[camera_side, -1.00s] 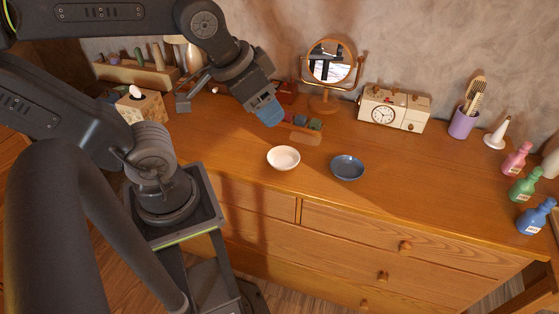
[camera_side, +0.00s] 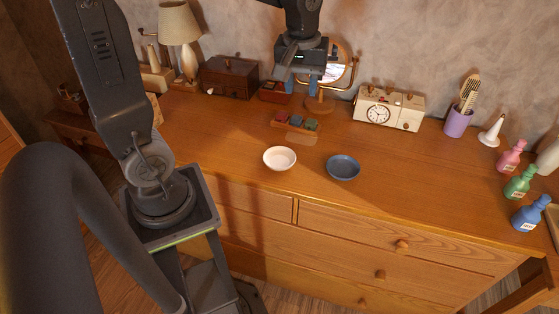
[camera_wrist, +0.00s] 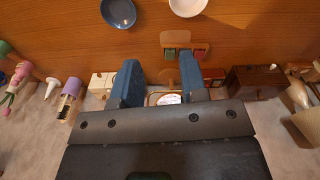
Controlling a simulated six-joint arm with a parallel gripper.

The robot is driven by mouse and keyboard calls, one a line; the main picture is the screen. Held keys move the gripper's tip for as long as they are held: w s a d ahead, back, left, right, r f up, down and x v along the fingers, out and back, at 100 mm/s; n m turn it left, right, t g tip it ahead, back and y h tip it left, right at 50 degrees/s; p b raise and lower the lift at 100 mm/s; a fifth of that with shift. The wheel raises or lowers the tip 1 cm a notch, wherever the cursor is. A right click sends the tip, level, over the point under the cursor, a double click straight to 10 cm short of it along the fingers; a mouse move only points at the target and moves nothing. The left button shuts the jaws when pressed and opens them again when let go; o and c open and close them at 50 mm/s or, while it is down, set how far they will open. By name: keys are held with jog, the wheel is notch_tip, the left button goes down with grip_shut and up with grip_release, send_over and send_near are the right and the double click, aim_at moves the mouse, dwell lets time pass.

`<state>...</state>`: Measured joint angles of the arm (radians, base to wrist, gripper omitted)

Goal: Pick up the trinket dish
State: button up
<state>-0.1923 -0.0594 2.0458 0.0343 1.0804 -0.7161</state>
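Two small round dishes stand on the wooden dresser top: a white one (camera_side: 280,158) and, to its right, a dark blue one (camera_side: 343,167). I cannot tell which is called the trinket dish. In the wrist view the blue dish (camera_wrist: 118,12) and the white dish (camera_wrist: 187,5) show at the top edge, and both look empty. My gripper (camera_side: 300,86) is raised in front of the mirror, behind both dishes in the side view. In the wrist view its blue fingers (camera_wrist: 160,72) are apart with nothing held between them.
A small rack with coloured blocks (camera_side: 296,122) lies behind the white dish. Behind it are a round mirror (camera_side: 320,105), a wooden box (camera_side: 230,77) and a clock (camera_side: 378,113). A purple cup (camera_side: 458,122) and bottles (camera_side: 519,183) stand right.

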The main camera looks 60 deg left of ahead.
jog(key=w+a+f+n+g, duration=0.2)
jog(key=w+a+f+n, duration=0.2)
jog(key=f, duration=0.1)
jog(key=n+g+h, duration=0.1)
jog(key=n+g, duration=0.1)
jog(key=n, duration=0.3)
send_near(290, 154)
jog(key=shift+s+a+f+n+g, duration=0.1)
jog(key=shift+a+f+n+g, duration=0.1)
jog(key=shift+f, duration=0.35)
jog(key=shift+s+a+f+n+g, duration=0.1)
jog(key=shift+a+f+n, duration=0.1)
jog(key=shift+f, duration=0.35)
jog(key=shift+d+x, duration=0.2)
jog(key=shift+x, duration=1.3)
jog(key=shift+d+x, duration=0.15)
jog(key=shift+x, duration=1.3)
grip_shut()
jog(key=shift+w, duration=0.1)
